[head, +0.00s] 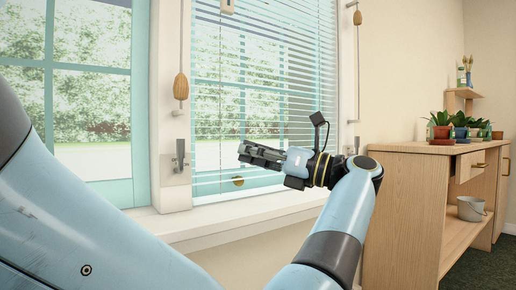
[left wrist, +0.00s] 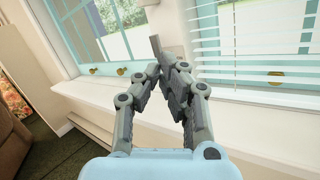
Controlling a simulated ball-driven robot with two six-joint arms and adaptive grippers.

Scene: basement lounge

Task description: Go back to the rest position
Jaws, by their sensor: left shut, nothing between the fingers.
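My left gripper (head: 243,150) is raised in front of the window, above the white sill, at the end of my blue left arm. It points to the left in the head view. In the left wrist view the fingers of this gripper (left wrist: 160,72) come together at their tips with nothing between them. The white blinds (head: 265,70) hang behind it, and a grey window latch (head: 180,157) is to its left. I cannot tell how far the fingertips are from the window. My right gripper is not in view.
The white sill (head: 240,212) runs below my left gripper. Wooden cord pulls (head: 181,87) hang beside the blinds. A wooden cabinet (head: 405,215) stands at the right with potted plants (head: 460,126) on top and a bucket (head: 471,208) on its shelf. The left wrist view shows a brown seat (left wrist: 12,140) at the left.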

